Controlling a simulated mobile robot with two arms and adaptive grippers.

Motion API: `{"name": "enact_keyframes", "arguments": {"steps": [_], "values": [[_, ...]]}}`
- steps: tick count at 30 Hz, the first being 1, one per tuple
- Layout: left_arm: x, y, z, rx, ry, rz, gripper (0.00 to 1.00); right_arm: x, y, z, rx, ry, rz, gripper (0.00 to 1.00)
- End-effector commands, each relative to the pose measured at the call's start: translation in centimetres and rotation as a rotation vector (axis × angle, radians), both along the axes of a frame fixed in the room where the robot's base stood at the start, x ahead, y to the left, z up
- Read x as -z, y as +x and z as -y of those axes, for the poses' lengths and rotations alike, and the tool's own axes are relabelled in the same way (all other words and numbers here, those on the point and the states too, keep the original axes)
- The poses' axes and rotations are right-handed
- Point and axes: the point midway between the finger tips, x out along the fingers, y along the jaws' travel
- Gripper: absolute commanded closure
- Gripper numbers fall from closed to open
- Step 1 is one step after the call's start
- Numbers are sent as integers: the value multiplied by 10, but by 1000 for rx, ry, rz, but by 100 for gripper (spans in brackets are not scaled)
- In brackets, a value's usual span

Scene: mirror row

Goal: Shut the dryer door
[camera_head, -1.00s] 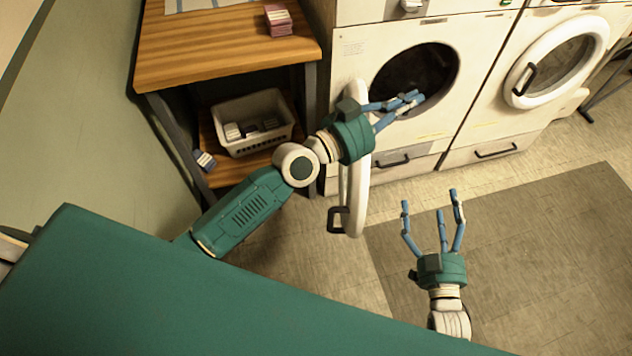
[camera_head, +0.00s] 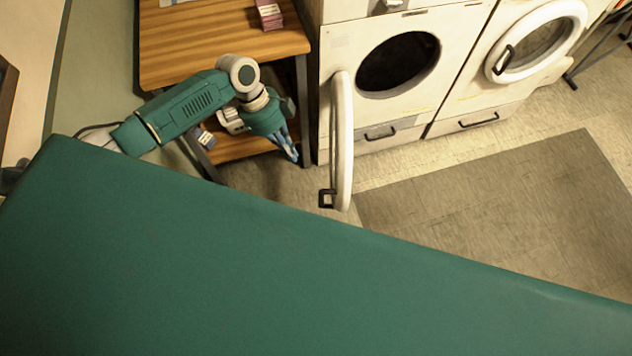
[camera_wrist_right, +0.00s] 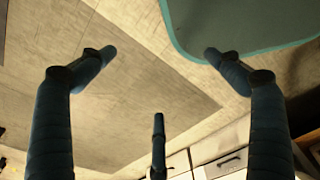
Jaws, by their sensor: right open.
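The open dryer door (camera_head: 343,150) is a white ring seen nearly edge-on in the head view. It swings out toward me from the left side of the white dryer (camera_head: 345,45), with its black handle (camera_head: 326,199) at the near end. The dryer's round dark opening (camera_head: 398,65) is uncovered. My left gripper (camera_head: 292,154) points downward left of the door, apart from it, in front of the shelf unit; its blue fingers overlap, so their spread is unclear. My right gripper (camera_wrist_right: 158,54) is open and empty over the floor in the right wrist view, hidden in the head view.
A wooden shelf unit (camera_head: 215,45) stands left of the dryer, with pink packets (camera_head: 269,15) on top. A second dryer with a closed round door (camera_head: 537,42) stands at right. A grey mat (camera_head: 510,205) lies on open floor before them.

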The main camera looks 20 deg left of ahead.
Motion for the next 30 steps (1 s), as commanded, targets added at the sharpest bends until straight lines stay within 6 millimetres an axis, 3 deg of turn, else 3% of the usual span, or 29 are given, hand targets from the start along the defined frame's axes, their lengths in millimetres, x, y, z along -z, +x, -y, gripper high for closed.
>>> {"name": "enact_keyframes", "arguments": {"steps": [2,5,20,23,30], "values": [[12,-13,-8,15,24,-26,100,5,-12,-7,7,4,-32,10],[21,-18,-8,20,31,-35,100,10,-16,-9,8,5,-44,10],[111,-27,26,19,27,-34,100,79,-15,-8,8,4,-40,10],[102,-31,43,21,24,-33,100,66,-15,-8,8,4,-40,10],[104,-37,62,18,27,-31,100,63,-14,-9,7,5,-39,10]]}}
